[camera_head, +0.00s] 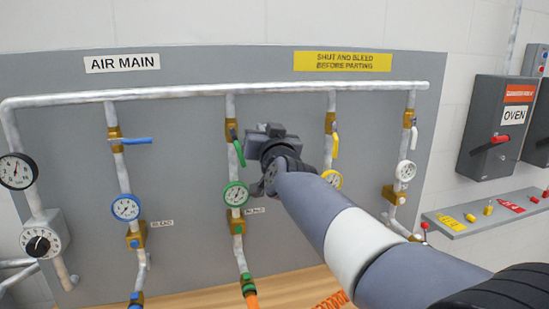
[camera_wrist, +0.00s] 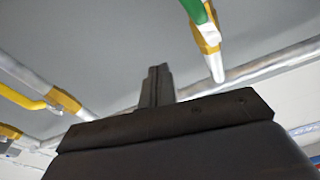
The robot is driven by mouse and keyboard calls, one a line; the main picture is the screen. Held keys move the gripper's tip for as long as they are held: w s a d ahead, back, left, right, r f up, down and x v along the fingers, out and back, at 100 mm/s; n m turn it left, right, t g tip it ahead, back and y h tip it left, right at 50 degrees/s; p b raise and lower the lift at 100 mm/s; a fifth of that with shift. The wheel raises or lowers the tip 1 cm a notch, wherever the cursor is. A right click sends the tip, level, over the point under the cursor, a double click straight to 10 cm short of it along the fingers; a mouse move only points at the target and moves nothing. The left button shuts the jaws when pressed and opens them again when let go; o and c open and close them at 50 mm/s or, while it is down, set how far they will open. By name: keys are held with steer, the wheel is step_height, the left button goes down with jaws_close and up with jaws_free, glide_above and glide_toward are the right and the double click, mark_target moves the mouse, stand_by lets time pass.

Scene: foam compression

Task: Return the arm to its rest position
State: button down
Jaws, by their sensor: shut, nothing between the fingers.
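My arm reaches from the lower right of the head view up toward the grey pipe panel (camera_head: 75,200). My gripper (camera_head: 268,133) is in front of the panel, between the green valve handle (camera_head: 239,152) and the yellow valve handle (camera_head: 335,143). In the wrist view my gripper (camera_wrist: 157,82) points up toward the panel, with its fingers together and nothing between them. The green handle (camera_wrist: 193,9) is at the top of that view and the yellow handle (camera_wrist: 22,97) at the left. I cannot tell how far the fingers are from the panel. The arm is extended.
A white main pipe (camera_head: 180,91) runs across the panel, with several gauged drops below. A blue handle (camera_head: 137,141) is at the left. At the right are an oven switch box (camera_head: 489,150) and a shelf (camera_head: 455,226) with padlocks and tags. An orange hose (camera_head: 334,300) is below.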

step_height(320, 180, up, 6)
steer(key=n+p, duration=0.3)
steer(key=f+b+v, duration=0.1)
steer(key=v, duration=0.6)
steer(key=shift+y, duration=0.3)
steer(key=shift+r, duration=0.1)
steer(key=shift+d, duration=0.1)
